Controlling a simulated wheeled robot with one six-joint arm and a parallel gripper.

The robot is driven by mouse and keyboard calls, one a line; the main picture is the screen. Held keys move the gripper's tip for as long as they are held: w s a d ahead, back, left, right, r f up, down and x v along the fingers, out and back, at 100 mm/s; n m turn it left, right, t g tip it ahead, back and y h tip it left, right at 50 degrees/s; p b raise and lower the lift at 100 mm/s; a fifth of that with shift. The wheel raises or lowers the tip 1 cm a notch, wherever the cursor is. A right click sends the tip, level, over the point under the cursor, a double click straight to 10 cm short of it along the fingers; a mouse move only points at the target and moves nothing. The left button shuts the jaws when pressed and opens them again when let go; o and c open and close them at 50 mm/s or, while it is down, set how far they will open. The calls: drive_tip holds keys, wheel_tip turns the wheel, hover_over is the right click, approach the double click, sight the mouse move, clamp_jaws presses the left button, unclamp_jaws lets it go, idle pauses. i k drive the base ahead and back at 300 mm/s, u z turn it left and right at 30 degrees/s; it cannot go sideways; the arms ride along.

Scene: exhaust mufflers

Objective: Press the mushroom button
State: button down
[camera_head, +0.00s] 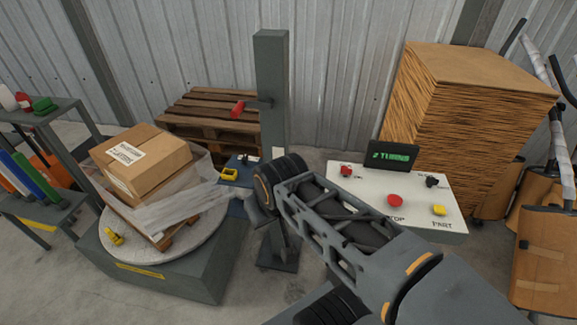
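A white control panel (345,184) stands right of centre. A red mushroom button (395,200) sits on its front part, above a partly hidden label ending in "TOP". A smaller red control (346,170) is at the panel's back left. A yellow button (439,210) and a black knob (432,181) are on its right. My arm reaches from the bottom right toward the centre and passes left of the red mushroom button, covering the panel's front left. A grey part at the arm's far end shows near the pillar; my gripper's fingers cannot be made out.
A small display (392,154) with green text stands behind the panel. A grey pillar (272,90) rises beyond my arm. A film-wrapped box (140,160) sits on a round turntable (125,248) at left. A cardboard stack (450,130) stands behind the panel. Pallets (205,110) lie behind.

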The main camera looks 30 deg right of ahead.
sight(394, 200)
drive_tip(key=z, duration=1.3)
drive_tip(key=k, duration=0.6)
drive_tip(key=u, duration=0.15)
drive_tip(key=i, duration=0.5)
